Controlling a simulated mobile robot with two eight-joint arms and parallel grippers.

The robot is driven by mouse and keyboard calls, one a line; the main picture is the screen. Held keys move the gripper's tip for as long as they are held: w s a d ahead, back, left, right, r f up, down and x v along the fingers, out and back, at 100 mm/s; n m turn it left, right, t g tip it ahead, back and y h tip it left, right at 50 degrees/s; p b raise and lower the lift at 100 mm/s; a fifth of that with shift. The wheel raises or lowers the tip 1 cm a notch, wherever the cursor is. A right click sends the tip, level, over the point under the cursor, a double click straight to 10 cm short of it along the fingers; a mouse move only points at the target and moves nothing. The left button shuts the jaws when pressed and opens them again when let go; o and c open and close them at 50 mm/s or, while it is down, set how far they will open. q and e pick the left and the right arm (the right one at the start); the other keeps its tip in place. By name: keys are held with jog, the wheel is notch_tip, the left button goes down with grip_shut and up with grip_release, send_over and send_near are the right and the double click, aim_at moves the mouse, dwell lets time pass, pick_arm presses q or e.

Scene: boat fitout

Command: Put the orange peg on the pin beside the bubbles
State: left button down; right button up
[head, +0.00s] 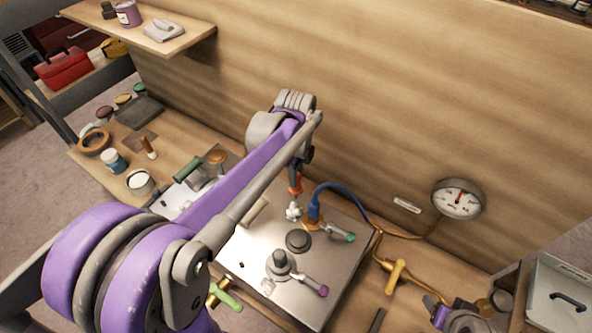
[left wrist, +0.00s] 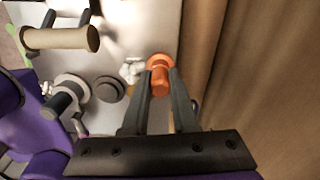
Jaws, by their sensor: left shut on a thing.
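My left gripper (head: 298,170) is shut on the orange peg (head: 296,186), over the far part of the metal panel (head: 318,290). In the left wrist view the orange peg (left wrist: 158,80) sits between the two dark fingertips (left wrist: 160,84). The white cluster of bubbles (head: 293,211) is just below the peg in the head view. The bubbles also show left of the peg in the left wrist view (left wrist: 131,68). I cannot make out the pin beside them; the peg and gripper may cover it. I cannot tell whether the peg touches anything below.
A blue hose fitting (head: 314,212) stands close right of the bubbles. A black round knob (head: 298,241), green-tipped lever (head: 341,234) and purple-tipped lever (head: 309,285) stand nearby on the panel. The wooden wall (head: 400,120) rises behind, with a gauge (head: 459,199) at right.

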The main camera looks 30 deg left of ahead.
pick_arm(q)
jog(key=shift+f, duration=0.85)
jog(key=shift+s+r, duration=0.1)
jog(key=shift+w+a+b, duration=0.1)
jog(key=shift+w+b, duration=0.2)
pick_arm(e)
jog(key=shift+s+f, duration=0.25)
jog(key=shift+f, duration=0.4)
pick_arm(q)
jog(key=shift+s, duration=0.2)
pick_arm(e)
jog(key=shift+s, duration=0.1)
pick_arm(q)
jog(key=shift+f, duration=0.3)
pick_arm(e)
jog(key=shift+f, duration=0.2)
pick_arm(q)
jog(key=shift+f+b, duration=0.4)
jog(key=shift+f, duration=0.1)
pick_arm(e)
jog(key=shift+s+f, duration=0.15)
jog(key=shift+f, duration=0.25)
pick_arm(q)
jog(key=shift+f, duration=0.2)
pick_arm(e)
jog(key=shift+f, duration=0.2)
